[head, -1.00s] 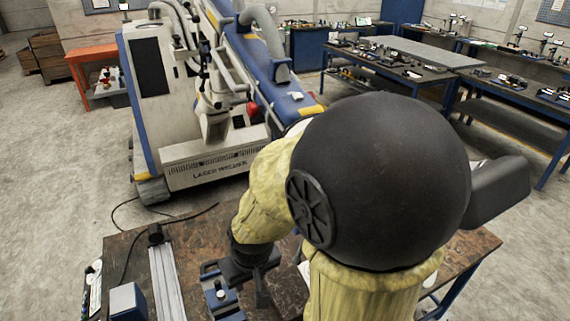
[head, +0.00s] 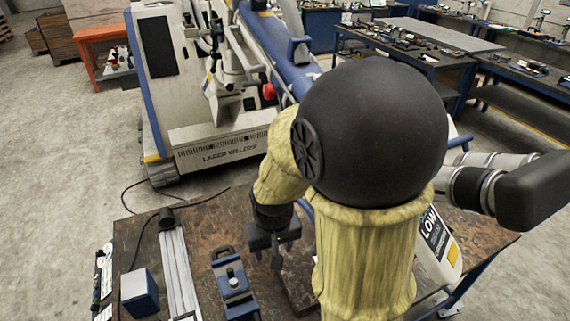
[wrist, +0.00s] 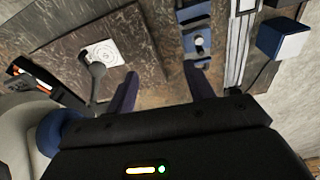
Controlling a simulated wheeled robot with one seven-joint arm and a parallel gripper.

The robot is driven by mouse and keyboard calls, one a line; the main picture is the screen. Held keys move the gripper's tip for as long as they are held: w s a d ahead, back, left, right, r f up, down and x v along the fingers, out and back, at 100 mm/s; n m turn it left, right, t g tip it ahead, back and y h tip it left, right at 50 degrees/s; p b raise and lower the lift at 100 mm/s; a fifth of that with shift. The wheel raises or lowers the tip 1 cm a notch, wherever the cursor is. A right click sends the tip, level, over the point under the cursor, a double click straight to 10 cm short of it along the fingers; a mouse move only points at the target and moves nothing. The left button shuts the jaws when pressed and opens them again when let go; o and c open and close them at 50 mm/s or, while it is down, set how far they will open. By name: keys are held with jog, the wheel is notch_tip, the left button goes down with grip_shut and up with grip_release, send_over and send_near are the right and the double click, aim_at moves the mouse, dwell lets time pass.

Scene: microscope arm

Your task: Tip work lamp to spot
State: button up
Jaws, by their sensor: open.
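In the wrist view a dark round head on a thin stalk, which looks like the work lamp (wrist: 96,71), stands left of my fingers. Just behind it in the picture is a white card with printed rings (wrist: 104,51), which looks like the spot. I cannot tell where the lamp points. My gripper (wrist: 160,80) is open and empty, its two dark fingers apart above the brown bench; the lamp is outside them. In the head view my gripper (head: 275,256) hangs right of the vise. My arm hides the lamp and card there.
A blue vise (head: 233,283), an aluminium rail (head: 178,265) and a blue-and-white box (head: 140,292) stand on the bench (head: 205,222), left of my gripper. A black cylinder (head: 167,217) with a cable sits at the rail's far end. A laser welder (head: 215,150) stands behind.

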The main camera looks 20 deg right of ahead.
jog(key=w+d+f+m+g+h+b, duration=0.4)
jog(key=w+d+f+m+h+b, duration=0.25)
jog(key=w, duration=0.55)
jog(key=w+a+r+m+t+h, duration=0.2)
jog(key=w+a+r+m+h, duration=0.2)
jog(key=w+a+r+h, duration=0.5)
notch_tip(320, 180, up, 3)
jog(key=a+h, duration=0.2)
jog(key=shift+a+r, duration=0.2)
jog(key=shift+a, duration=0.15)
jog(key=shift+w+p, duration=0.1)
jog(key=shift+p, duration=0.2)
jog(key=d+p, duration=0.5)
jog(key=d, duration=1.1)
jog(key=shift+d, duration=0.75)
jog(key=shift+c, duration=0.4)
